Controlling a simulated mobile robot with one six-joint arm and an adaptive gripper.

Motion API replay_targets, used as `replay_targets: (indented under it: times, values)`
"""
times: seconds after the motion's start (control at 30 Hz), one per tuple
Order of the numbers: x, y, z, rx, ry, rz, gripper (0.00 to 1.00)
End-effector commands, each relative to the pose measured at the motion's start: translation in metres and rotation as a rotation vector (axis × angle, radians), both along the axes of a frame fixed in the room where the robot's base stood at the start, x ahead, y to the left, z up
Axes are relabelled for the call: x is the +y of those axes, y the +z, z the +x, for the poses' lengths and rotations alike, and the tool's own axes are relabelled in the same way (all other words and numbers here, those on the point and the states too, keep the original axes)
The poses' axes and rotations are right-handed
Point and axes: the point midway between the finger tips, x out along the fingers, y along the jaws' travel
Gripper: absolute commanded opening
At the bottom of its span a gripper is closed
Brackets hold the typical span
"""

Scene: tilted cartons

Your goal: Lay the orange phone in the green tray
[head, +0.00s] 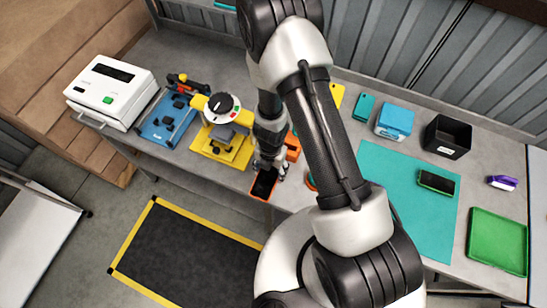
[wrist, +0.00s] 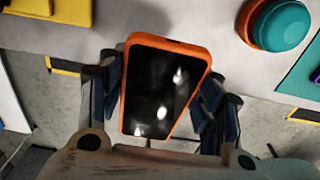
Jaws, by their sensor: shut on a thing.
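The orange phone (wrist: 165,82) has an orange case and a dark glossy screen. In the wrist view my gripper (wrist: 165,95) is shut on its two long sides, with the screen facing the camera. In the head view the orange phone (head: 264,184) shows at the table's front edge, held in my gripper (head: 267,170), partly behind my arm. The green tray (head: 497,241) lies on the table at the far right. It looks empty, and the phone is well to its left.
A teal mat (head: 410,210) lies between my arm and the tray, with a dark green-edged phone (head: 436,181) on it. A purple object (head: 502,182), a black bin (head: 447,137) and a blue box (head: 395,121) stand nearby. A yellow device (head: 221,140) is left of my gripper.

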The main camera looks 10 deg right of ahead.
Motion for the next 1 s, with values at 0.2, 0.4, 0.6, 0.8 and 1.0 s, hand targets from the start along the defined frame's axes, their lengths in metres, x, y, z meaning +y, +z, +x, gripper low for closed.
replay_targets:
  times: [0.2,0.4,0.6,0.8,1.0]
  values:
    - [0.006,0.001,-0.009,0.069,0.000,0.050,0.38]
    - [0.009,-0.002,-0.013,0.108,-0.001,0.079,0.38]
    - [0.012,-0.006,-0.016,0.132,0.000,0.097,0.38]
    - [0.012,-0.008,-0.017,0.138,0.001,0.103,0.38]
    - [0.012,-0.008,-0.017,0.138,0.000,0.103,0.38]
